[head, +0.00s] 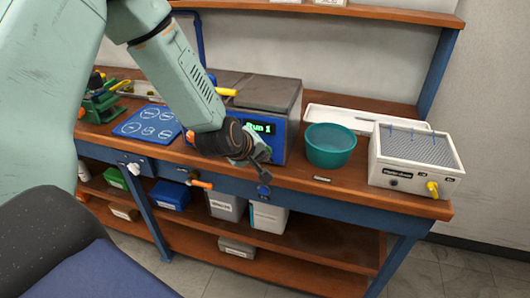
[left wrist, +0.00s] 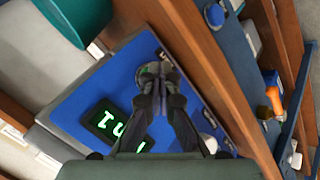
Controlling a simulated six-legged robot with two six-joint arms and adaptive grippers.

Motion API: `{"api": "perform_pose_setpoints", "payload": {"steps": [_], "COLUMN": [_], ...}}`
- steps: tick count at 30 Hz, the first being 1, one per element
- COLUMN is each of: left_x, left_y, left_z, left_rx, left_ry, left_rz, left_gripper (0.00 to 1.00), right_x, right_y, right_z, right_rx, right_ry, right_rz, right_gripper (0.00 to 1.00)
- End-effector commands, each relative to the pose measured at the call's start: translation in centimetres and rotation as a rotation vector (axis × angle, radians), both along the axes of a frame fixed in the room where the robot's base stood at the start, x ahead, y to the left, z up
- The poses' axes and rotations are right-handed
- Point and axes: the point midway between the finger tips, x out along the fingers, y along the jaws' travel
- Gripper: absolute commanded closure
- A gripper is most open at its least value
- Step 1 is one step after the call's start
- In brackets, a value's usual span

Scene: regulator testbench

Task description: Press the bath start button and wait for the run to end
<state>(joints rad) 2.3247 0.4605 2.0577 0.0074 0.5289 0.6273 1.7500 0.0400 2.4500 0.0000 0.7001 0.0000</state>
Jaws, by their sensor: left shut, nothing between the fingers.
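The bath (head: 270,95) is a box with a dark grey top and a blue front, standing on the workbench. Its green display (head: 258,128) reads "Run 1"; the display also shows, turned over, in the left wrist view (left wrist: 118,124). My left gripper (head: 260,170) is shut and empty, low in front of the bath's blue front. In the left wrist view its fingertips (left wrist: 155,78) lie over the blue panel (left wrist: 90,85), near its lower edge. The start button cannot be made out; the gripper may cover it. I cannot tell whether the fingertips touch the panel. My right gripper is not seen.
A teal tub (head: 330,146) stands right of the bath, before a white tray (head: 345,112). A white device with a yellow valve (head: 432,188) is at the right end. A blue mat (head: 147,124) lies left. Knobs, one blue (head: 264,190), stick out along the bench front.

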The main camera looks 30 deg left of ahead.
Motion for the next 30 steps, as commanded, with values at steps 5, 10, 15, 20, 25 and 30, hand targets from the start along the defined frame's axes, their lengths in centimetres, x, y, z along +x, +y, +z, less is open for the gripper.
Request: {"api": "perform_pose_setpoints", "payload": {"steps": [5, 10, 15, 20, 25, 30], "left_x": [0.1, -0.4, -1.2, -1.7, -1.7, -2.2], "left_y": [0.0, 0.0, -0.3, -0.4, -0.4, -0.5], "left_z": [0.1, 0.1, 0.1, 0.1, 0.0, 0.0], "left_rx": [0.001, 0.0, -0.001, 0.0, 0.001, -0.001], "left_ry": [-0.003, -0.003, -0.001, -0.002, -0.002, 0.001], "left_rz": [0.001, 0.001, 0.002, 0.002, 0.001, 0.0], "left_gripper": [1.0, 1.0, 1.0, 1.0, 1.0, 1.0], "right_x": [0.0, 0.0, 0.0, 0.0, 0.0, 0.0], "right_y": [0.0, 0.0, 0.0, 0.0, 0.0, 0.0], "right_z": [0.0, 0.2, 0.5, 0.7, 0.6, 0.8], "right_rx": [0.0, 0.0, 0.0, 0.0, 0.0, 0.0], "right_ry": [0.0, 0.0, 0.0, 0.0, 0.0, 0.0], "right_rz": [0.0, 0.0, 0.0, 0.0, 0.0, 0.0], "right_gripper": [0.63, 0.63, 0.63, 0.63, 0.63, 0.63]}}
